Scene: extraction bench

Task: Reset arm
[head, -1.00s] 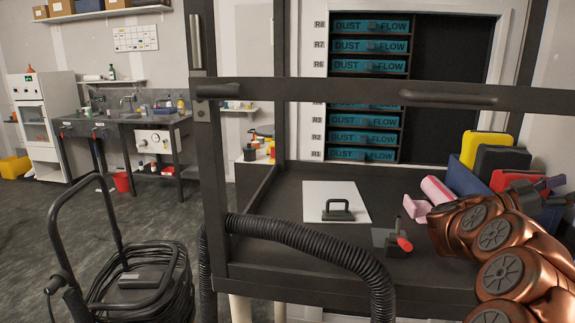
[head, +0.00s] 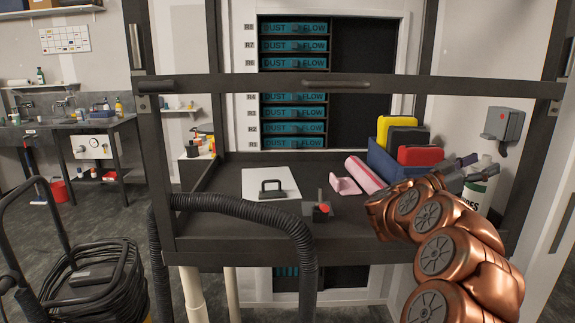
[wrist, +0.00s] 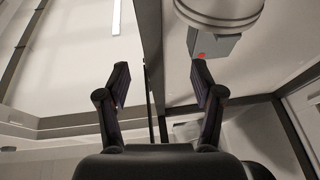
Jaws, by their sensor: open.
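My gripper (head: 479,164) is at the right end of the bench in the head view, with the copper arm below and left of it. In the wrist view my gripper (wrist: 160,82) shows two dark fingers spread wide apart, with nothing between them. In the head view the gripper is in front of a white bottle (head: 481,195), partly hiding it; I cannot tell whether they touch.
A dark frame bar (head: 225,86) crosses above the bench (head: 225,180). On the bench are a white sheet (head: 284,179) with a black handle, a red-knobbed block (head: 321,211), a pink roll (head: 364,174) and a blue bin (head: 383,164). A grey wall box (head: 502,125) is near the gripper.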

